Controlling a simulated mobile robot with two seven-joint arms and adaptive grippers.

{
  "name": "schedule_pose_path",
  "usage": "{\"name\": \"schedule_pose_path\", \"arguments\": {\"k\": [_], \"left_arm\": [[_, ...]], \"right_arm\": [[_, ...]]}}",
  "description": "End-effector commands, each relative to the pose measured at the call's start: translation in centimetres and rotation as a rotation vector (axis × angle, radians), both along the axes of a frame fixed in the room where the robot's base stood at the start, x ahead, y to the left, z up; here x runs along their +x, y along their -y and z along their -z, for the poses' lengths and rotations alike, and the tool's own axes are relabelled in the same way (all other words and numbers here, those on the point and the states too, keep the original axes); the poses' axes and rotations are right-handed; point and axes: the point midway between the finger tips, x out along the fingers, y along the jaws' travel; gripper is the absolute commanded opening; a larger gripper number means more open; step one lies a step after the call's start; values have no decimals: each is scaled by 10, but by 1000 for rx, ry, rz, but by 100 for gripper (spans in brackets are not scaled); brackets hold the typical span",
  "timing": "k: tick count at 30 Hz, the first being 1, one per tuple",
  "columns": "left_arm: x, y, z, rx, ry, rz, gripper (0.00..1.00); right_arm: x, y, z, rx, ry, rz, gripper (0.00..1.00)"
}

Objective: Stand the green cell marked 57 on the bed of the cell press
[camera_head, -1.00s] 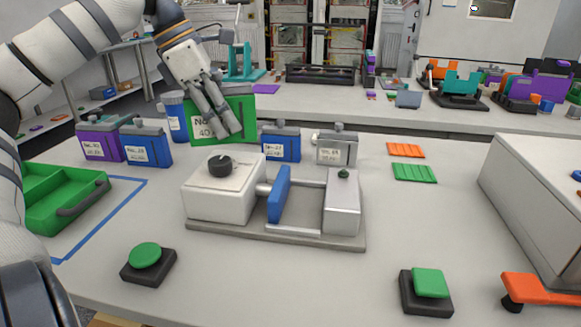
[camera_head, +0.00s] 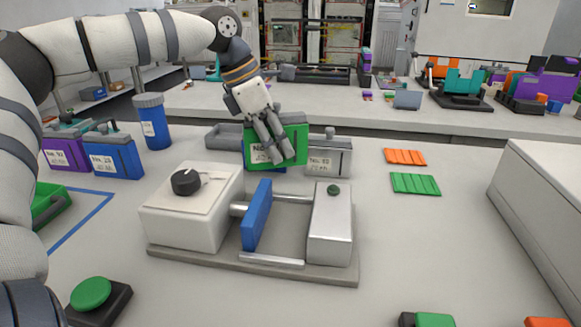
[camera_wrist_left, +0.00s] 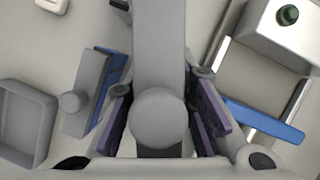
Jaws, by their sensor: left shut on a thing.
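My left gripper (camera_head: 281,155) is shut on a green cell (camera_head: 298,138) and holds it above the table, behind the cell press. The cell's white label is partly covered by the fingers, so its number cannot be read. In the left wrist view, the cell's grey top (camera_wrist_left: 160,50) runs between the two fingers. The cell press (camera_head: 190,215) has a white block with a black knob, a blue pusher plate (camera_head: 257,216) and a metal block (camera_head: 331,225). Its bed between plate and block is empty. My right gripper is not in view.
A grey cell (camera_head: 330,158) stands just right of the held cell; a blue cell is mostly hidden behind it. Purple (camera_head: 65,152) and blue (camera_head: 116,157) cells and a blue bottle (camera_head: 152,124) stand left. Orange (camera_head: 405,157) and green (camera_head: 415,183) ribbed mats lie right.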

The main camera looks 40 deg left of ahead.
Motion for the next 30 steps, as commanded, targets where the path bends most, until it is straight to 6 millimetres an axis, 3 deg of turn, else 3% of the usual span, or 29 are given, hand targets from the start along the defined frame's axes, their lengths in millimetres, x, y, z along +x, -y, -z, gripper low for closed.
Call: {"name": "schedule_pose_path", "arguments": {"k": [6, 10, 22, 23, 25, 30], "left_arm": [[17, 12, 30, 0, 0, 2, 0], [16, 11, 46, -1, 8, 1, 0], [16, 11, 51, 0, 11, 1, 0], [15, 11, 53, 1, 7, 1, 25], [15, 11, 52, 1, 8, 1, 41], [16, 11, 53, 1, 7, 1, 43]], "right_arm": [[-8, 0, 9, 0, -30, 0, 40], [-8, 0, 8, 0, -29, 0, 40], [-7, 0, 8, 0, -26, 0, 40], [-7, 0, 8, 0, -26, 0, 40], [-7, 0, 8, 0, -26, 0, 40], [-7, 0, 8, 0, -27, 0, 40]]}}
